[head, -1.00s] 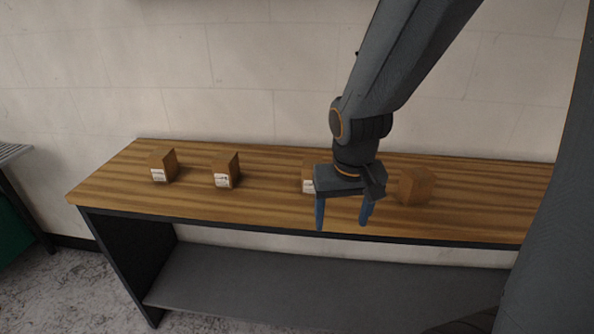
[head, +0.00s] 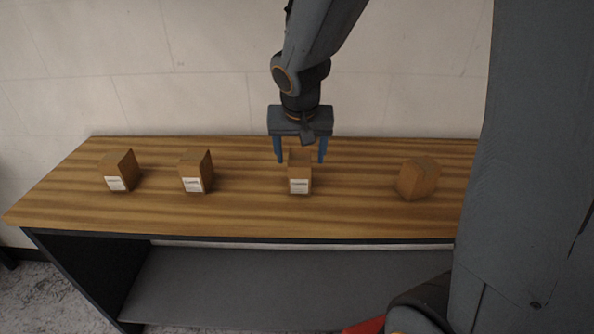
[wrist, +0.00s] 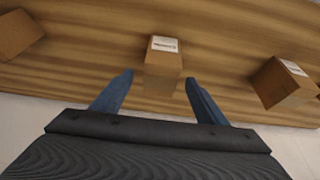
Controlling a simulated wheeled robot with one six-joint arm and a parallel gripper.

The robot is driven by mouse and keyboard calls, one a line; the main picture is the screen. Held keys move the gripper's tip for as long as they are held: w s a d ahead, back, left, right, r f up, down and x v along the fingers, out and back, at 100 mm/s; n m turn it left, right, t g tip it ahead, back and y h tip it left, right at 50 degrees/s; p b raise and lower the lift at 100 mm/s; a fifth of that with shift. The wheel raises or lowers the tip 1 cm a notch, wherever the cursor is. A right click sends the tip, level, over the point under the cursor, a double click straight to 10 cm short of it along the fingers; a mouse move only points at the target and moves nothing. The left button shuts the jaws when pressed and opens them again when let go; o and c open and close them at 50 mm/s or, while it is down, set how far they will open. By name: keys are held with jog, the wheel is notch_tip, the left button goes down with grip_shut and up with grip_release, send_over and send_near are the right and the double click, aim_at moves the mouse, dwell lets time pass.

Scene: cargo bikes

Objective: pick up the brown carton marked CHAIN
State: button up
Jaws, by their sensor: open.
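Several brown cartons stand in a row on the wooden bench top. The three to the left carry white labels whose print is too small to read, so I cannot tell which is marked CHAIN: the far left carton (head: 119,168), the second carton (head: 196,170) and the third carton (head: 300,178). The far right carton (head: 419,178) stands turned and shows no label. My gripper (head: 300,160) is open, pointing down, with its blue fingers at either side of the third carton's far part. In the wrist view the third carton (wrist: 163,65) lies ahead between the open fingertips (wrist: 159,82), apart from both.
The wooden bench (head: 240,215) has bare top between the cartons and along its front edge. A pale wall (head: 180,75) stands behind it. A grey lower shelf (head: 250,285) is under the top. Neighbouring cartons are well apart from my gripper.

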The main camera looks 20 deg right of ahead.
jog(key=shift+w+x, duration=0.25)
jog(key=shift+x, duration=1.75)
jog(key=shift+w+x, duration=0.2)
jog(key=shift+x, duration=1.8)
jog(key=shift+r, duration=0.2)
jog(key=c, duration=1.3)
